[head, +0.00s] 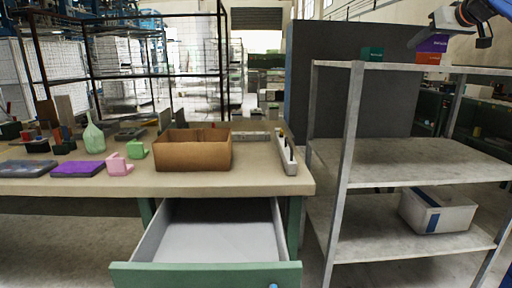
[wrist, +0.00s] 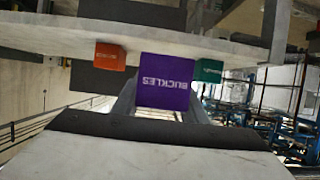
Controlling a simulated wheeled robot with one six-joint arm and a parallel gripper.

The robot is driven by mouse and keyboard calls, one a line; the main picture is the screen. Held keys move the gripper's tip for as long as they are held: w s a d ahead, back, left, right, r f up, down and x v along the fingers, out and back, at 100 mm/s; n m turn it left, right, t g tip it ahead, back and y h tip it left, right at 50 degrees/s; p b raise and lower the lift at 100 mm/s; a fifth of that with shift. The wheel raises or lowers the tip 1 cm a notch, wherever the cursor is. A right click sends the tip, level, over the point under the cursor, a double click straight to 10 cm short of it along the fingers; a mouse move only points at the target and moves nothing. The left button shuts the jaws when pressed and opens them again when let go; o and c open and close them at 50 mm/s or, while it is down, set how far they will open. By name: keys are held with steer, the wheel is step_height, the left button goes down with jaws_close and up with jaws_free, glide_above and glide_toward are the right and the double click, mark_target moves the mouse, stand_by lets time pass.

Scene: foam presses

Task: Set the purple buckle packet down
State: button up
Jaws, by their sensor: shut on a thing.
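The purple buckle packet (head: 433,44), a box marked BUCKLES, is in my gripper (head: 446,30) at the upper right of the head view, by the top board of the grey shelf unit (head: 410,67). In the upside-down wrist view the packet (wrist: 164,82) is in the middle with its lettered face showing. My gripper (wrist: 162,112) is shut on it; the finger contact is mostly hidden behind the packet. I cannot tell whether its underside touches the board.
A green box (head: 372,53) and an orange box (head: 428,58) stand on the top board, with a clear stretch between them. A grey bin (head: 437,212) is on a lower board. At left, a workbench (head: 220,184) has a cardboard box (head: 192,150) and an open drawer (head: 205,275).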

steer(key=w, duration=1.4)
steer(key=shift+a, duration=0.25)
steer(key=shift+w+f, duration=0.1)
steer(key=shift+w, duration=0.1)
steer(key=shift+f, duration=1.4)
steer(key=shift+s+f, duration=0.2)
steer(key=shift+s, duration=0.05)
steer(key=v, duration=1.2)
steer(key=shift+a, duration=0.35)
steer(key=shift+c, duration=0.5)
steer(key=shift+a, duration=0.1)
